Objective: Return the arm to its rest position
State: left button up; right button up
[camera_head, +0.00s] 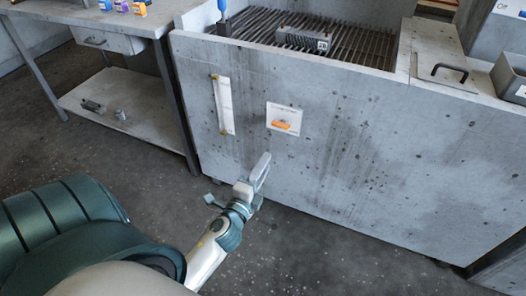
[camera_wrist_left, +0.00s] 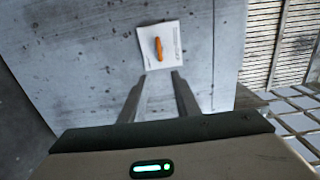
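My left arm reaches in from the bottom of the head view, and its gripper (camera_head: 262,170) hangs in front of the grey housing's front wall (camera_head: 345,170). In the left wrist view the two fingers of the gripper (camera_wrist_left: 159,76) stand apart with nothing between them. The fingers point towards a white label with an orange mark (camera_wrist_left: 158,45) on the wall. The same label (camera_head: 284,118) shows above the gripper in the head view. The gripper seems clear of the wall. My right gripper is in neither view.
A grey workbench (camera_head: 115,20) with a drawer and lower shelf stands at the upper left. A slatted grate (camera_head: 350,48) tops the housing, with a grey block (camera_head: 303,40) on it. A black handle (camera_head: 450,72) sits on the right. The dark floor (camera_head: 130,160) left of the gripper is clear.

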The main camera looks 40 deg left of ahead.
pick_arm(q)
jog(key=shift+s, duration=0.15)
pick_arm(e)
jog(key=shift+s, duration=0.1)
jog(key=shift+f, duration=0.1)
pick_arm(q)
jog(key=s+d+f+n+g+h, duration=0.1)
jog(key=s+d+f+n+g, duration=0.6)
jog(key=s+f+n, duration=0.35)
jog(key=s+d+f+n+g+h, duration=0.1)
jog(key=s+d+f+g+h, duration=0.15)
jog(key=s+d, duration=0.35)
jog(key=s+d+f+n+g+h, duration=0.2)
jog(key=s+d+g+h, duration=0.1)
jog(key=s+d, duration=0.35)
notch_tip(320, 180, down, 16)
jog(key=a+y+p, duration=0.1)
jog(key=a+p, duration=0.1)
jog(key=p, duration=1.2)
jog(key=shift+s+a+f, duration=0.25)
jog(key=shift+s, duration=0.2)
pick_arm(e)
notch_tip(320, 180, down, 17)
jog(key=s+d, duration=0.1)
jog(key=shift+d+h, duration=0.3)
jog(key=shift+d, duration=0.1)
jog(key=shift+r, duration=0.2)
